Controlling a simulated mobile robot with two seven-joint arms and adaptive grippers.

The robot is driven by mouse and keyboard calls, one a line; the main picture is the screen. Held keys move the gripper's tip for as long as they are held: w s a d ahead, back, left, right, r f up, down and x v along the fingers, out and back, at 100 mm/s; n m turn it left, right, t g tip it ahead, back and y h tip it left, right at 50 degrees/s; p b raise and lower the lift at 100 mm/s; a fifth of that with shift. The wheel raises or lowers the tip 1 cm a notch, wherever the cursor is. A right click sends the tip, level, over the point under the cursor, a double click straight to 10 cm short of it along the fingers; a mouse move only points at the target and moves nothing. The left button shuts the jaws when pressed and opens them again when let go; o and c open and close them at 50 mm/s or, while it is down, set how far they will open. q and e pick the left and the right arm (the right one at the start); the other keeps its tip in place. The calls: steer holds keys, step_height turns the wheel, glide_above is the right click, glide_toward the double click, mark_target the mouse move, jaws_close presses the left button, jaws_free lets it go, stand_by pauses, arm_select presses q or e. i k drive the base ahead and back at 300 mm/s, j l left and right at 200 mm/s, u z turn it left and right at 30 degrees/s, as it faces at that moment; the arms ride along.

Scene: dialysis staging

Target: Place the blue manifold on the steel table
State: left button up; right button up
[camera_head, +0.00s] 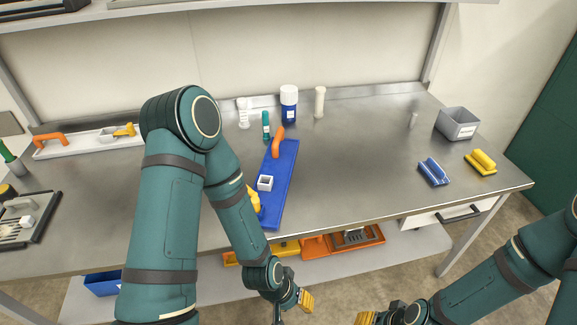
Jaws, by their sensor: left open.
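The blue manifold (286,167) is a long blue plate with an orange handle, a small white square cup and a yellow part. It lies flat on the steel table (350,160), near the middle, its near end close to the front edge. My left arm hides part of its left side. My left gripper (292,308) is open and empty, low in front of the table and apart from the manifold. My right gripper (382,316) is at the bottom edge, partly cut off, and its jaws are unclear.
A white plate (75,148) with an orange handle lies at the back left. A blue-labelled bottle (289,104) and white cylinders stand behind the manifold. A grey bin (458,124), blue brush (433,172) and yellow brush (481,162) are at right. Orange trays (316,246) sit below. The table's centre right is clear.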

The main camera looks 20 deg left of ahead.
mark_target(377, 109)
steer(key=i+l, duration=0.35)
steer(key=i+l+u, duration=0.1)
steer(key=i+l, duration=0.25)
steer(key=l, duration=0.2)
